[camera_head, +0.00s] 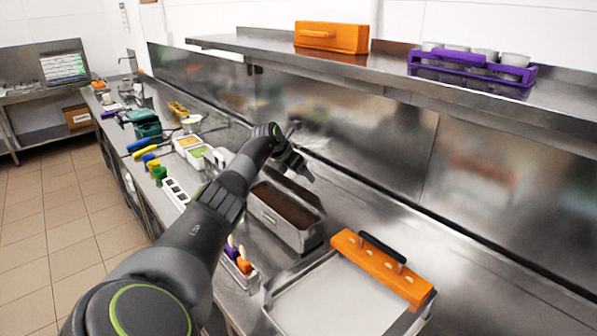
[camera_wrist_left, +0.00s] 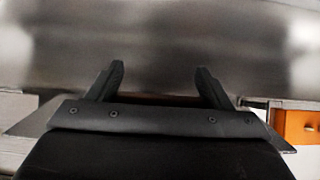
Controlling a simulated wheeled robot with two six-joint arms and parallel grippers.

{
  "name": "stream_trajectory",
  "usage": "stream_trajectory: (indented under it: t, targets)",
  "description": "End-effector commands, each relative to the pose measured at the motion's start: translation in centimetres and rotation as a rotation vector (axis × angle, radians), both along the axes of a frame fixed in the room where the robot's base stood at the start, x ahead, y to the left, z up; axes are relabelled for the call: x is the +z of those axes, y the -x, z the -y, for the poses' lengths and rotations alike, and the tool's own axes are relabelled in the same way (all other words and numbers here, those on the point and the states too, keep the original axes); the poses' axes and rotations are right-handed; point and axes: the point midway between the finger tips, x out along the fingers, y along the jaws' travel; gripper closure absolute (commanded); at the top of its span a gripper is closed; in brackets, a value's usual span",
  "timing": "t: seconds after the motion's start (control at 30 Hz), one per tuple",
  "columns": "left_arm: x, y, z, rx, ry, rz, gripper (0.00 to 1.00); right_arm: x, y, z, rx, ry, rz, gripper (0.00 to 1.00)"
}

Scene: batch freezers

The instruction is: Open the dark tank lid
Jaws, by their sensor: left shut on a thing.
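The dark tank (camera_head: 311,238) is a steel box on the counter, with dark brown showing in its top. My left arm reaches across to its far side. My left gripper (camera_head: 297,168) is above the tank's back part, by the steel back wall. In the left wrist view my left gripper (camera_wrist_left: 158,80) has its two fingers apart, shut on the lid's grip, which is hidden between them. Grey flat edges show at both sides behind the gripper. The lid itself is mostly hidden by my arm and hard to make out. My right gripper is not in view.
A tray with an orange bar (camera_head: 385,268) and dark handle stands at the tank's right. Small tubs (camera_head: 192,152) and coloured bottles line the counter at left. A shelf above holds an orange box (camera_head: 332,37) and a purple rack (camera_head: 470,68) of cups.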

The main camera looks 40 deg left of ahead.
Motion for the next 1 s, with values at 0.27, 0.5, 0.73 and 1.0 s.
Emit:
stream_trajectory:
  t: [0.27,0.5,0.73,1.0]
  targets:
    - [-0.49,-0.03,0.36,-0.005,0.007,-0.005,0.68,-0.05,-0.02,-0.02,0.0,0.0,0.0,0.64]
    - [-0.54,-0.03,0.4,-0.006,0.009,-0.006,0.68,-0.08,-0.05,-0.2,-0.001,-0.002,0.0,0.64]
    - [-0.58,-0.02,0.43,-0.006,0.01,-0.006,0.22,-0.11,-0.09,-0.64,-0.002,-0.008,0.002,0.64]
    - [-0.27,0.0,0.21,-0.003,0.005,-0.003,0.05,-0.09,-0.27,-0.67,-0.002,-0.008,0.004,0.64]
